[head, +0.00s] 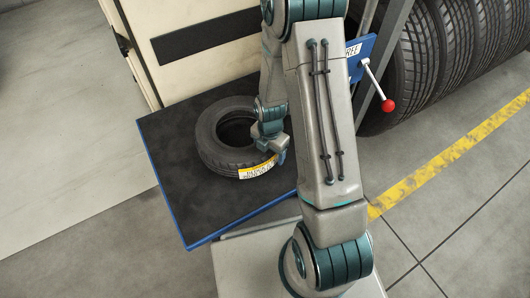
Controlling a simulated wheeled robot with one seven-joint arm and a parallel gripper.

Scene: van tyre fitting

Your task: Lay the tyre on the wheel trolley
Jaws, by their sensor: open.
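The tyre (212,152) is black with a yellow and white label on its near side. It lies flat, hole upward, on a black top with a blue edge, which looks like the wheel trolley (185,209). My gripper (277,153) is open at the tyre's right rim, close beside the label. The fingers are partly hidden, so I cannot tell whether they touch the rubber. My arm covers the right part of the trolley.
A cream cabinet or panel with a dark strip (205,38) stands behind the trolley. Several upright tyres (455,40) are racked at the upper right. A red-knobbed lever (387,105) sticks out near my arm. A yellow floor line (450,155) crosses the right; the left floor is clear.

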